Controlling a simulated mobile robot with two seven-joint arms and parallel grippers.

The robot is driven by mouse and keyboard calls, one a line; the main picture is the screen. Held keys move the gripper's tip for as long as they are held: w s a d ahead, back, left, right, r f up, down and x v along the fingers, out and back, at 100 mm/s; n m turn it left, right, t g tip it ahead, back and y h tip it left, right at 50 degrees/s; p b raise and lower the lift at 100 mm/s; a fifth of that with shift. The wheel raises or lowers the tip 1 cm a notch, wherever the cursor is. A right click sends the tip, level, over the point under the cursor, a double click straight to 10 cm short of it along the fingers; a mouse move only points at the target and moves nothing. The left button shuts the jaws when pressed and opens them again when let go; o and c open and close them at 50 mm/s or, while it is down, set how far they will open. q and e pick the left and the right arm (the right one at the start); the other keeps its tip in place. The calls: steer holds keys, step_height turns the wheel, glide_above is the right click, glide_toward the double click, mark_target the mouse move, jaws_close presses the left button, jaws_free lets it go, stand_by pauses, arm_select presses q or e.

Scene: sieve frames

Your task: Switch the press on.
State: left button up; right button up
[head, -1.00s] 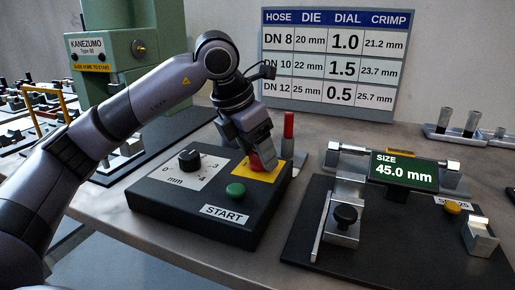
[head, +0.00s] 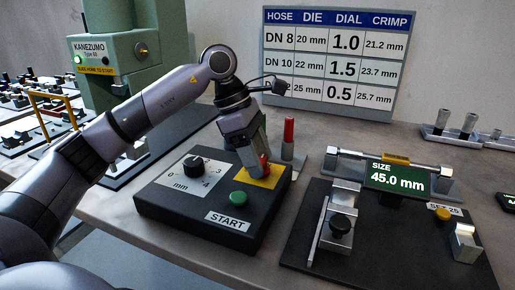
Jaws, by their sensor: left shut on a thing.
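The press (head: 128,40) is a green machine labelled KANEZUMO at the upper left; a small lamp (head: 77,59) on its panel glows green. Its black control box (head: 190,215) stands in the middle of the bench. The box carries a black dial (head: 193,164), a green START button (head: 238,199) and a red knob (head: 265,163) on a yellow plate (head: 262,180). My left gripper (head: 259,168) reaches down over the yellow plate and is shut on the red knob, partly hiding it. My right gripper is not in view.
A gauge with a green screen (head: 398,178) reading 45.0 mm stands on a dark base to the right. A red-topped post (head: 289,132) stands just behind the box. A hose and die chart (head: 335,62) stands at the back. Bare bench lies between box and gauge.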

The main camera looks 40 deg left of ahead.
arm_select(q)
steer(key=shift+m+p, duration=0.3)
steer(key=shift+m, duration=0.3)
steer(key=shift+m+g, duration=0.3)
steer(key=o, duration=1.1)
steer(key=shift+c, duration=0.2)
steer(key=shift+r, duration=0.1)
steer(key=v, duration=0.7)
steer(key=shift+a, duration=0.1)
